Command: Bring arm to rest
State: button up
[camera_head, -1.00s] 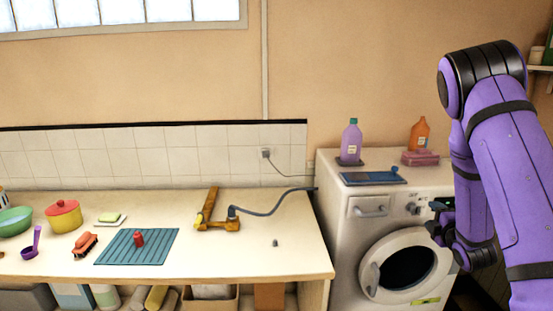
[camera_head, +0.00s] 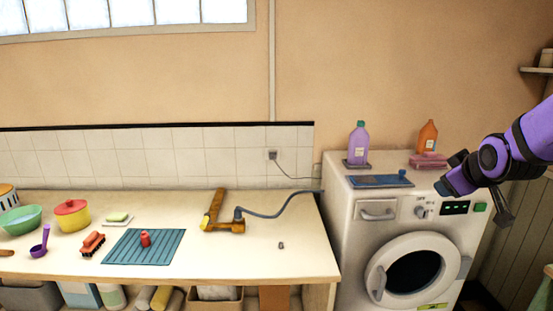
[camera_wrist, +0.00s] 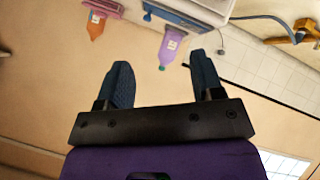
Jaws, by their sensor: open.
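My purple arm reaches in from the right edge in the head view. My gripper (camera_head: 450,174) is beside the upper right front of the white washing machine (camera_head: 345,220), by its control panel; I cannot tell the exact gap. In the wrist view my gripper (camera_wrist: 162,82) shows two dark blue fingers spread apart with nothing between them. The wrist picture is upside down, with the wall behind the fingers. Beyond them are the purple bottle (camera_wrist: 172,46) and the orange bottle (camera_wrist: 96,28).
A blue tray (camera_head: 381,181), purple bottle (camera_head: 359,145), orange bottle (camera_head: 427,137) and pink box (camera_head: 428,161) stand on the machine. The counter (camera_head: 262,262) at left holds a brass tap (camera_head: 214,212), a blue mat (camera_head: 170,250) and a red item (camera_head: 145,239). A shelf (camera_head: 538,70) is at far right.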

jog(key=s+a+r+m+g, duration=0.1)
jog(key=s+a+r, duration=0.1)
jog(key=s, duration=0.6)
jog(key=s+a+r+m+g+y, duration=0.1)
jog(key=s+a, duration=0.3)
jog(key=s, duration=0.4)
jog(key=s+a+r+m+g, duration=0.3)
jog(key=s, duration=0.5)
jog(key=shift+s+a+y, duration=0.2)
jog(key=shift+s+y, duration=0.2)
